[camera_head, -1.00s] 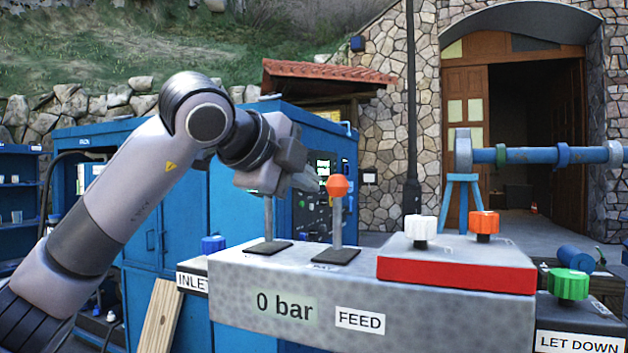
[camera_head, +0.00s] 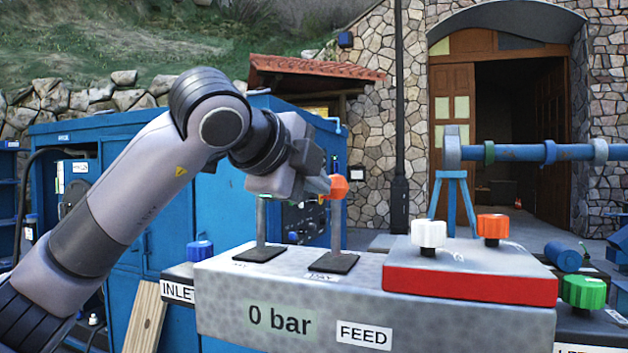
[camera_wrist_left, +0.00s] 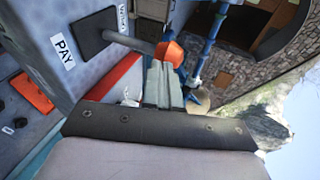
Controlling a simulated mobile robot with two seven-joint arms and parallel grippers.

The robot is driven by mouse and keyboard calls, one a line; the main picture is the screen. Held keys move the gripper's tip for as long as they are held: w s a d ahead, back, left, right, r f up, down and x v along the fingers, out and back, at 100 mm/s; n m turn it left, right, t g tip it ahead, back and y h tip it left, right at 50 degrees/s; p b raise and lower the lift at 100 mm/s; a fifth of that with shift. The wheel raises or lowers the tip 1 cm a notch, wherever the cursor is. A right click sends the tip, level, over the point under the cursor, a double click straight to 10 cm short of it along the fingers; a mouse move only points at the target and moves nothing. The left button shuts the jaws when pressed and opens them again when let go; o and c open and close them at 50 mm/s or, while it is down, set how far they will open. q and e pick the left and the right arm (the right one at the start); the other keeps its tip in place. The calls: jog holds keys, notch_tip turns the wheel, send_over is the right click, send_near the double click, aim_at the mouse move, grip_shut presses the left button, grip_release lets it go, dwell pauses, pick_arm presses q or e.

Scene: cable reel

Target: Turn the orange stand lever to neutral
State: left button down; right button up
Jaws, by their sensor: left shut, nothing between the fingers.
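The stand lever is a thin grey rod with an orange knob (camera_head: 338,187), rising from a dark base plate on the grey panel (camera_head: 225,280). It looks about upright in the head view. My left gripper (camera_head: 322,187) is shut and empty, its fingertips right beside the knob on its left. In the left wrist view the shut fingers (camera_wrist_left: 162,80) point at the orange knob (camera_wrist_left: 170,52), touching or almost touching it. I cannot tell contact for sure. A "PAY" label (camera_wrist_left: 62,51) lies by the base plate. My right gripper is not in view.
A second grey lever rod (camera_head: 262,222) stands just left, its top hidden behind my gripper. A red block (camera_head: 470,283) with a white knob (camera_head: 428,234) and an orange knob (camera_head: 492,227) is at the right. A green knob (camera_head: 583,291) lies beyond it.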

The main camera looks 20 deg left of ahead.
pick_arm(q)
jog(key=shift+w+r+g+p, duration=0.3)
jog(key=shift+w+g+p, duration=0.45)
jog(key=shift+p, duration=0.35)
jog(key=shift+a, duration=0.1)
